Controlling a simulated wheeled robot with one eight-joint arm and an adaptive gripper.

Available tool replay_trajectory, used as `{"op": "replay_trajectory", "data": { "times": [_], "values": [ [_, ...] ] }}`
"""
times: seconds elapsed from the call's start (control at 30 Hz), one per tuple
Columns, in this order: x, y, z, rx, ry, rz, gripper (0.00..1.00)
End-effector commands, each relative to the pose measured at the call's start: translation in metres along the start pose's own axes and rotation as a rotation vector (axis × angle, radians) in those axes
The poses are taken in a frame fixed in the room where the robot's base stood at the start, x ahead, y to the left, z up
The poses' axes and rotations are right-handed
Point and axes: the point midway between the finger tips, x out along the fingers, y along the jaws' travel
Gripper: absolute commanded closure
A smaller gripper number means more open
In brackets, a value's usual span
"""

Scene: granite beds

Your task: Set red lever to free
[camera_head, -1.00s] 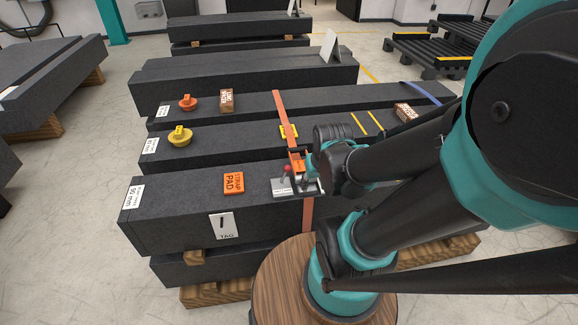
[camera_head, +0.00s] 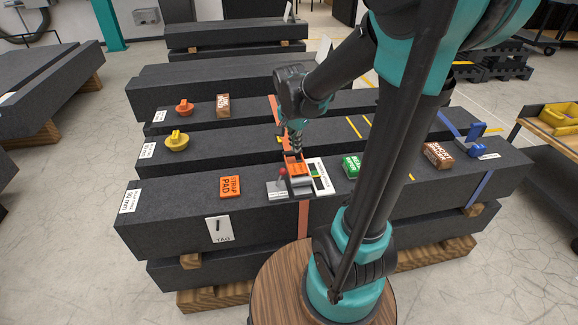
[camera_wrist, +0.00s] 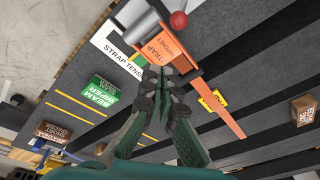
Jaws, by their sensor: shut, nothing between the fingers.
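The red lever shows as a red ball knob (camera_head: 283,172) on a short stem at the strap ratchet on the front granite beam; the wrist view shows the knob (camera_wrist: 179,19) at the top edge. The orange strap ratchet (camera_wrist: 172,50) sits beside it, with a grey metal part. A white strap tension card (camera_wrist: 122,62) lies next to the ratchet, partly cut off by my gripper. My gripper (camera_head: 297,154) points down above the ratchet, right of and behind the knob. Its fingers (camera_wrist: 160,84) are closed together and empty. Whether the fingertips touch the ratchet is unclear.
An orange strap (camera_head: 304,220) runs across the beams. An orange strap pad (camera_head: 230,187), a green beam wiper (camera_head: 351,166) and a brown block (camera_head: 437,155) lie on the front beam.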

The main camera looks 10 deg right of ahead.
Motion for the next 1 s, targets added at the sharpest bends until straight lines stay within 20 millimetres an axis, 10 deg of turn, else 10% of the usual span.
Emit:
{"op": "replay_trajectory", "data": {
  "times": [0.63,1.0],
  "values": [
    [0.001,-0.014,-0.006,0.093,0.004,0.021,1.0],
    [0.05,-0.013,-0.007,0.093,0.004,0.021,1.0]
  ]
}}
